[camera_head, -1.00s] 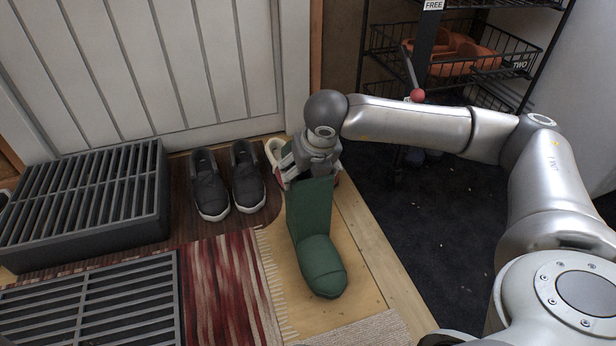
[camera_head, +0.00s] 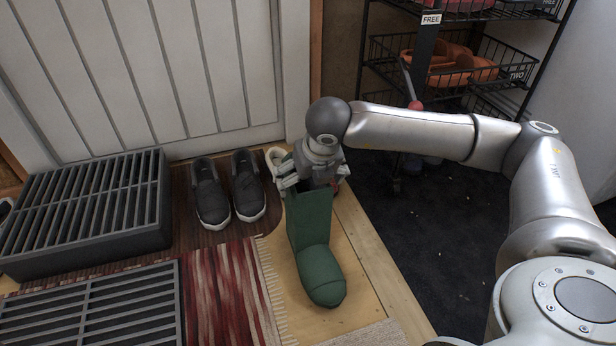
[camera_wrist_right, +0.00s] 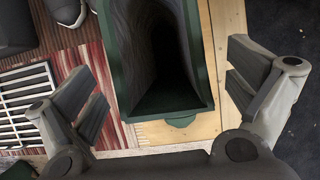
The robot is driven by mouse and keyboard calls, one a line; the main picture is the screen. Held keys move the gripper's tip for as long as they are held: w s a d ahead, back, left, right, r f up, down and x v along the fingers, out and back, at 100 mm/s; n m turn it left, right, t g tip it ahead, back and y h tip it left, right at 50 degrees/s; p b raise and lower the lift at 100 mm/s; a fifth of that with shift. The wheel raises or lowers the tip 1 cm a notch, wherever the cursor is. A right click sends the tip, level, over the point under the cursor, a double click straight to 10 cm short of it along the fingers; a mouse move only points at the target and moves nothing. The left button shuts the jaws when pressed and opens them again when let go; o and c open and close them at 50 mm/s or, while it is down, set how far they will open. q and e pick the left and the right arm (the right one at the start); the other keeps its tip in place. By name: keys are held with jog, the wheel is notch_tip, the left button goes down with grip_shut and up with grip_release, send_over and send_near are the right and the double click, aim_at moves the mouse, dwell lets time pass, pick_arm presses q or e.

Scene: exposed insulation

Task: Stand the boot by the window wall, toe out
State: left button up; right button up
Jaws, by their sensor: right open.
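The green boot (camera_head: 317,250) stands upright on the wooden floor, its toe pointing toward the bottom of the head view. In the right wrist view its open shaft (camera_wrist_right: 160,60) is seen from above, with a dark inside. My right gripper (camera_head: 308,188) is just above the boot's top, behind it in the head view. In the right wrist view its two fingers (camera_wrist_right: 168,98) are spread wide on either side of the boot opening, apart from it. My left gripper is not in view. A window wall cannot be made out; a white panelled surface (camera_head: 170,70) stands at the back.
A pair of dark slip-on shoes (camera_head: 229,190) stands left of the boot. Black slatted racks (camera_head: 85,210) lie at left, a red striped rug (camera_head: 225,290) beside the boot. A wire basket shelf (camera_head: 450,60) stands at back right.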

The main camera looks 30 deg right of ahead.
jog(key=p+v, duration=0.6)
jog(key=v, duration=0.4)
jog(key=shift+a, duration=0.1)
